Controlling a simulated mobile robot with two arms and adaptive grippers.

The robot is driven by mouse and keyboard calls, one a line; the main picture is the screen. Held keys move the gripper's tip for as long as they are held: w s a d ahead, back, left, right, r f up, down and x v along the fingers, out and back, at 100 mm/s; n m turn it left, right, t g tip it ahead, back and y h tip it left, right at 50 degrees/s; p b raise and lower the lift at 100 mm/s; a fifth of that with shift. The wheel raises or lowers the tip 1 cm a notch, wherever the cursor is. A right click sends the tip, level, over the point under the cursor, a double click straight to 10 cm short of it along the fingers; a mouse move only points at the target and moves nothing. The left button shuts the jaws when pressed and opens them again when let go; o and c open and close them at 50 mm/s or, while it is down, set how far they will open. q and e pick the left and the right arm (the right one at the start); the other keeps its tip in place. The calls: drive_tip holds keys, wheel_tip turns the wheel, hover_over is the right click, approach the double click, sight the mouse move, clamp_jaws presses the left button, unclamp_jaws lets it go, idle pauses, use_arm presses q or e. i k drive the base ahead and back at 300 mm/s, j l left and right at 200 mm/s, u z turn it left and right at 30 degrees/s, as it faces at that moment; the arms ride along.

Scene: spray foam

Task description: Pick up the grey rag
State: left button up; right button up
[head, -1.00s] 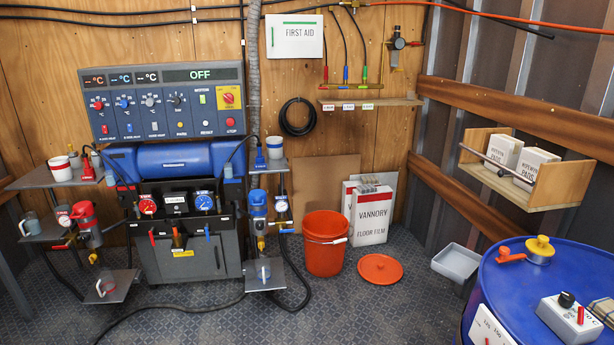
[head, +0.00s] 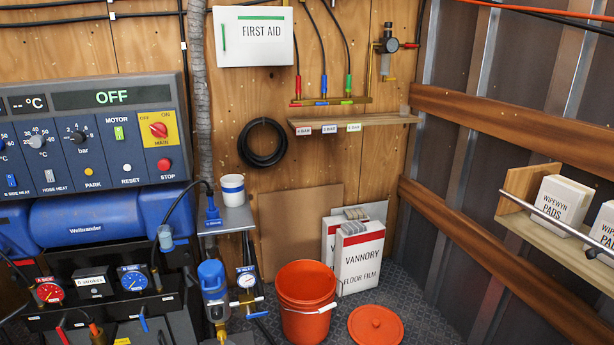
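I cannot make out a grey rag in the head view. Neither of my grippers is in the picture, so their state is hidden. An open orange bucket (head: 306,304) stands on the floor at the bottom middle, and its inside bottom is hidden from here. White and red floor film boxes (head: 360,262) stand behind it to the right, with small greyish items (head: 355,213) at their top that are too small to identify.
A machine with a control panel (head: 95,135) fills the left. An orange lid (head: 375,325) lies on the floor. A small shelf (head: 350,122) is on the back wall, and a shelf with wiping pads (head: 562,203) is on the right wall. Floor shows around the lid.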

sight(351, 228)
drive_tip(key=i+z, duration=0.45)
drive_tip(key=i, duration=0.65)
